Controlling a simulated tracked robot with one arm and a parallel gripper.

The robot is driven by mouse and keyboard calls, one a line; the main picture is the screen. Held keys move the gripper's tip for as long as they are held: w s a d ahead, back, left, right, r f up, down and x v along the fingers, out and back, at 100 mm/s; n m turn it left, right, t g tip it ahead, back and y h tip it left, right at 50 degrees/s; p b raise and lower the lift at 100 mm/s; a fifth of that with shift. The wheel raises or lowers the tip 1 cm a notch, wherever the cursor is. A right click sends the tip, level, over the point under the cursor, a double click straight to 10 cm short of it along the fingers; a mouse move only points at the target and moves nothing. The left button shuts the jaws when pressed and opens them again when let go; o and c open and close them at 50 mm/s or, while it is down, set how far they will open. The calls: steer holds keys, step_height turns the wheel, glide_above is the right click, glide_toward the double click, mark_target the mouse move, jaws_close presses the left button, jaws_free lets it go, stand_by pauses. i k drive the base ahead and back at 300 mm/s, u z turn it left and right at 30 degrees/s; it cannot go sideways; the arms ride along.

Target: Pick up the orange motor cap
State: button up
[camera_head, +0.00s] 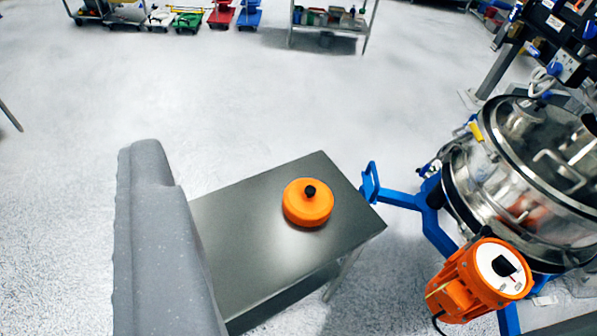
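The orange motor cap (300,211) is a round, flat orange piece with a small black knob on top. It sits upright on the grey metal table (245,220), near the table's right end. A grey, rough-surfaced part of my gripper or arm (160,240) fills the lower left. It appears in front of the table's left end and to the left of the cap, with a clear gap between them in the picture. No fingertips can be made out, and nothing is seen touching the cap.
The steel sifter (530,170) stands at the right on a blue frame (436,232). An orange motor (463,285) with a white face juts from it, close to the table's right end. Shelving (330,28) and coloured carts (220,14) stand far back. The floor between is open.

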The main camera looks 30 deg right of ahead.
mark_target(307, 203)
steer(key=z, duration=0.3)
steer(key=i, duration=0.9)
steer(key=z, duration=0.6)
